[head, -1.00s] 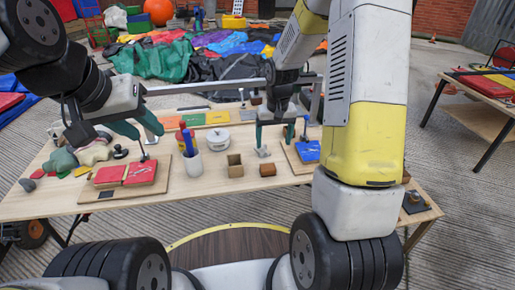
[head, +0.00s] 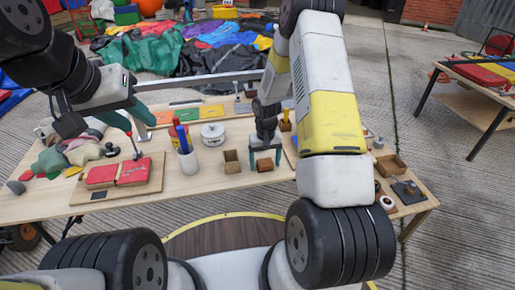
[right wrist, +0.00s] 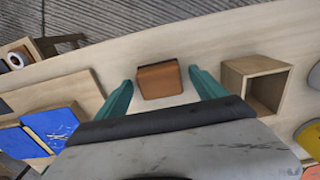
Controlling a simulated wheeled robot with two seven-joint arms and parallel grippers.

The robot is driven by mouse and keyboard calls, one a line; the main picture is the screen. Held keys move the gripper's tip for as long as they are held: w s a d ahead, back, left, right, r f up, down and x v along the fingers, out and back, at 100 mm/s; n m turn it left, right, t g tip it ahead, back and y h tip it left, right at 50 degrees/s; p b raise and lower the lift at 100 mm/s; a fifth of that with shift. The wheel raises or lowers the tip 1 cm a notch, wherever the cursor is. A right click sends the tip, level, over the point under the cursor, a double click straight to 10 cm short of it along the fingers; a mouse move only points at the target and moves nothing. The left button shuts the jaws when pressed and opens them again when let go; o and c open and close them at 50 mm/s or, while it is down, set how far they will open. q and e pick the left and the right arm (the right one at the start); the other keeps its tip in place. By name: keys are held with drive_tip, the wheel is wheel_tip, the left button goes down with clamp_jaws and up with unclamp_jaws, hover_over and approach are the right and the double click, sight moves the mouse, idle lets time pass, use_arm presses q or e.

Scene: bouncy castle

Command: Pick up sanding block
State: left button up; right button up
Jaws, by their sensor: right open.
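The sanding block, a small brown block (head: 264,165), lies on the wooden table (head: 215,182). In the right wrist view the block (right wrist: 159,82) sits between the two teal fingers, with a gap on each side. My right gripper (head: 265,154) is open, pointing down over the block, its fingers either side of it. Its open fingers also show in the right wrist view (right wrist: 161,84). My left gripper (head: 132,116) is open and empty, above the table's left part.
A small open wooden box (head: 231,162) stands close to the left of the block. A white cup with markers (head: 187,160) and a white round pot (head: 213,134) stand further left. A board with red pads (head: 118,178) lies at left.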

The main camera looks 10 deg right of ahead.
sight(265, 163)
drive_tip(key=shift+f, duration=0.1)
drive_tip(key=shift+c, duration=0.2)
drive_tip(key=c, duration=1.4)
drive_tip(key=shift+c, duration=0.2)
drive_tip(key=shift+r, duration=0.9)
drive_tip(key=shift+s+a+r, duration=0.1)
drive_tip(key=shift+s+r, duration=0.1)
drive_tip(key=shift+r, duration=0.3)
drive_tip(key=shift+s+r, duration=0.2)
drive_tip(key=shift+r, duration=0.25)
drive_tip(key=s+a+r, duration=0.1)
drive_tip(key=s+a, duration=0.1)
drive_tip(key=s, duration=1.3)
drive_tip(key=shift+a+r, duration=0.15)
drive_tip(key=shift+a, duration=0.05)
